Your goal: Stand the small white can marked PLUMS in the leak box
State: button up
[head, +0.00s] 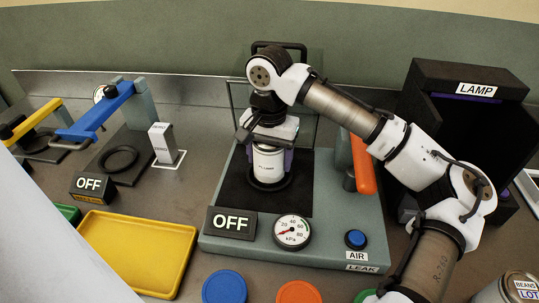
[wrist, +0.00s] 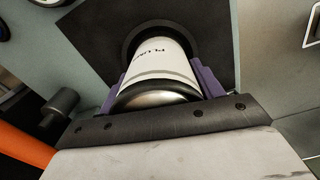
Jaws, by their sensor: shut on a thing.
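The small white can (head: 268,164) stands upright inside the leak box (head: 325,215), within the black ring on its dark floor pad. In the wrist view the can (wrist: 162,62) shows part of the word PLUMS on its side, and its metal end faces my gripper. My gripper (head: 270,150) is shut on the can, with its purple fingers on either side of it. The fingers also show in the wrist view (wrist: 160,85). The can's base appears to be in the ring (wrist: 160,28); exact contact is hard to tell.
The leak box has a raised clear lid at the back, an orange handle (head: 363,165), a gauge (head: 292,232), a blue AIR button (head: 355,239) and an OFF sign (head: 231,222). A yellow tray (head: 140,250) lies left. The black LAMP box (head: 465,85) stands right.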

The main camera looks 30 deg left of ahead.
jog(key=shift+f, duration=0.15)
dwell(0.4)
jog(key=o, duration=1.3)
jog(key=shift+o, duration=0.5)
jog(key=shift+o, duration=0.7)
jog(key=shift+r+p, duration=3.5)
jog(key=shift+p, duration=0.05)
jog(key=shift+r, duration=1)
